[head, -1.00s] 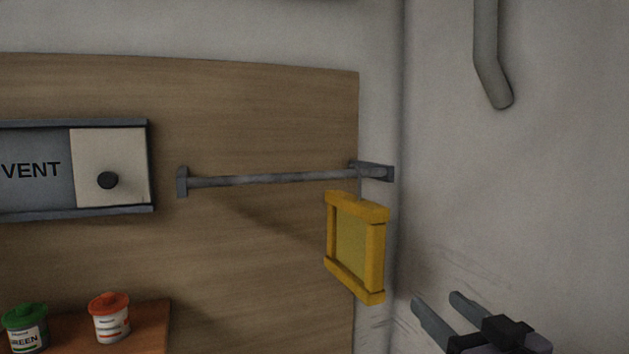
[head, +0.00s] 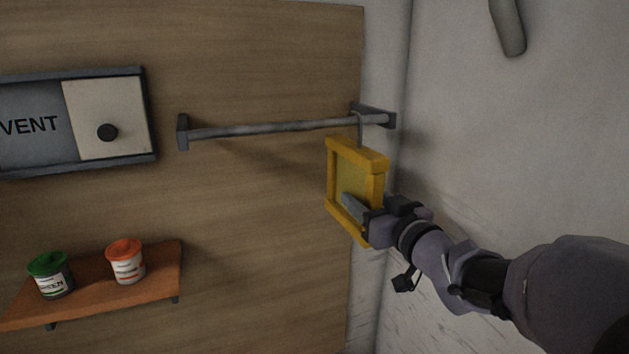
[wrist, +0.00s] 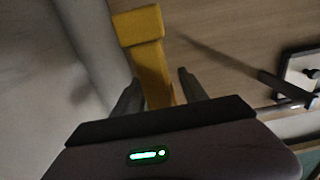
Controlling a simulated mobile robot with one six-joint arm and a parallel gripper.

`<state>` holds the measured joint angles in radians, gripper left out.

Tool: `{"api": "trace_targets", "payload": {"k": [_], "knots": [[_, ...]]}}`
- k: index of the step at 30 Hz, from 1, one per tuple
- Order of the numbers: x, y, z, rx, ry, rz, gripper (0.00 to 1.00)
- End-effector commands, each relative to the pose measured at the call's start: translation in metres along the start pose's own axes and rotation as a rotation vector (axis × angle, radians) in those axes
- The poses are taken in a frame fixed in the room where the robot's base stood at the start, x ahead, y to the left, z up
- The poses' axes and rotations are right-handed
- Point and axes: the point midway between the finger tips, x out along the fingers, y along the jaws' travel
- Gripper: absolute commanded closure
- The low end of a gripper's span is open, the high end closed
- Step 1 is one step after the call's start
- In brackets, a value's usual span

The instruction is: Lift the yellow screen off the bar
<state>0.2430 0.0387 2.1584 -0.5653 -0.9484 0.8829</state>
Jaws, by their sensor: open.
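The yellow screen (head: 355,158), a yellow frame with a duller panel, hangs by a thin hook from the right end of the grey bar (head: 270,128). My gripper (head: 352,205) is at the screen's lower right side, with one finger showing in front of the panel. In the wrist view my gripper (wrist: 156,88) is open, with a finger on each side of a yellow frame member of the screen (wrist: 150,62). I cannot tell whether either finger touches it. The other finger is hidden in the head view.
A sliding VENT panel (head: 105,118) with a black knob is on the board at left. A shelf (head: 150,286) below holds a green-lidded pot (head: 50,275) and an orange-lidded pot (head: 126,262). The room corner and side wall (head: 460,130) are close right of the screen.

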Motion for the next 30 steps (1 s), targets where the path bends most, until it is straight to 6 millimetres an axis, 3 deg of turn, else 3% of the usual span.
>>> {"api": "trace_targets", "payload": {"k": [8, 16, 30], "knots": [[0.0088, 0.0004, 0.0006, 0.000, 0.000, 0.001, 0.49], [0.0085, 0.0003, 0.0006, 0.000, 0.000, 0.001, 1.00], [0.0083, 0.0001, -0.0060, -0.001, 0.001, 0.000, 1.00]]}}
